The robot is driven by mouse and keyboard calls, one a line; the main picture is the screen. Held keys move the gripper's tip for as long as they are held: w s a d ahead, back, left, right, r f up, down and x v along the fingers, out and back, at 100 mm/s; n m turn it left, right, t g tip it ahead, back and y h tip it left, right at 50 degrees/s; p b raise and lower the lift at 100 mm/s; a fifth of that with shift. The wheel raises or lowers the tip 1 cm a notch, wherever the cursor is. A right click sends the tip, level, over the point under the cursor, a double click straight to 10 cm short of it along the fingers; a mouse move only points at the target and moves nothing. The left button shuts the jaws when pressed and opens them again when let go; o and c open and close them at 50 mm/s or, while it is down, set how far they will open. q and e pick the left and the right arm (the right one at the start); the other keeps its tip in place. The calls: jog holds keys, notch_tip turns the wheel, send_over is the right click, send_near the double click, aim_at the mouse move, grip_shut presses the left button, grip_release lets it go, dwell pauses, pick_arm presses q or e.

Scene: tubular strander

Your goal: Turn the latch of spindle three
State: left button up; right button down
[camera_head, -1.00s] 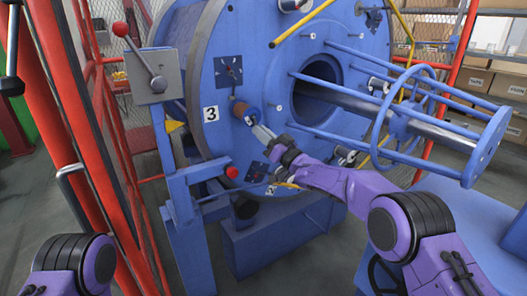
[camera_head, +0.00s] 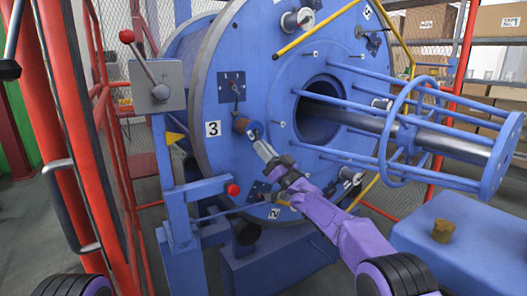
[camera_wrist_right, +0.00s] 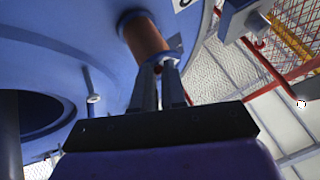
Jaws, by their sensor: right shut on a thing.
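Spindle three is a short brown cylinder (camera_head: 241,124) with a blue end, beside the white label "3" (camera_head: 213,129) on the big blue disc. My right gripper (camera_head: 258,142) reaches its outer end from the lower right. In the right wrist view the brown spindle (camera_wrist_right: 146,36) stands just beyond the fingertips. My right gripper (camera_wrist_right: 168,68) is shut there on the small grey latch at the spindle's end. The fingers mostly hide the latch, so its angle cannot be told.
A blue cage of rods (camera_head: 405,130) around a dark shaft juts out right of the spindle. A lever with a red knob (camera_head: 127,36) and a red-tipped handle (camera_head: 233,189) stand at left. The red frame (camera_head: 75,130) bounds the left side.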

jog(key=c, duration=1.2)
grip_release()
jog(key=b+v, duration=0.1)
jog(key=v, duration=0.9)
jog(key=shift+s+d+f, duration=0.2)
